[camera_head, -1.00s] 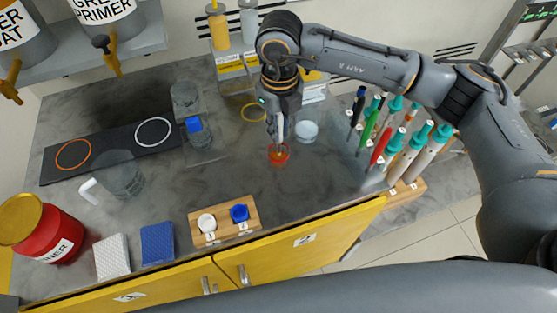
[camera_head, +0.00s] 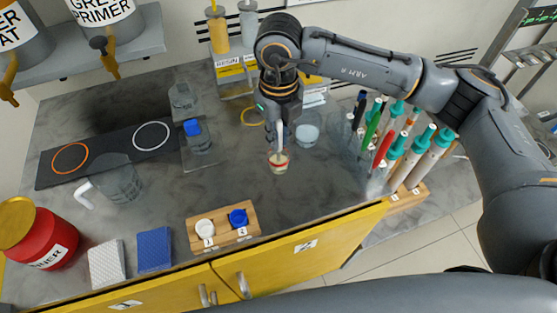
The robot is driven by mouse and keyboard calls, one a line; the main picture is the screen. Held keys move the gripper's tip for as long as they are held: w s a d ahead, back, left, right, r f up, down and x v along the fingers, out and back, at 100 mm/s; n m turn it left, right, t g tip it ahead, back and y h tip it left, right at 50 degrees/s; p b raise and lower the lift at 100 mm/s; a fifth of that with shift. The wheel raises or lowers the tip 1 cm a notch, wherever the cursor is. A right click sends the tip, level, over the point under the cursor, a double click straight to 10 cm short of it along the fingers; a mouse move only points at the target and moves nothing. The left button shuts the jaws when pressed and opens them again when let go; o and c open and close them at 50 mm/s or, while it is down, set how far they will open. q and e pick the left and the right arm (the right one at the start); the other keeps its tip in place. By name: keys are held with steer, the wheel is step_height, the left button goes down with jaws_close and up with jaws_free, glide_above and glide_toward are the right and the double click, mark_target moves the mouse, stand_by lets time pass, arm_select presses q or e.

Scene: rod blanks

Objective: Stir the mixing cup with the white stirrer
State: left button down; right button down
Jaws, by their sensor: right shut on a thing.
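The mixing cup (camera_head: 279,168) is a small cup in the middle of the worktop. It looks pale cream with a red band. My right gripper (camera_head: 277,139) points down right above the cup and is shut on the thin white stirrer, which is mostly hidden by the fingers. The stirrer's lower end seems to be in the cup, but its tip is hidden. My left gripper is out of view.
A clear beaker (camera_head: 307,133) stands just behind right of the cup. A rack of colored, teal-capped tools stands at right. A wooden block (camera_head: 222,235) with white and blue caps lies in front. A glass jug (camera_head: 118,182) stands at left.

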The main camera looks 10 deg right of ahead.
steer(key=shift+r+p, duration=1.45)
steer(key=shift+r, duration=1.4)
steer(key=shift+r, duration=0.15)
steer(key=shift+r+p, duration=1.15)
steer(key=shift+r, duration=1.2)
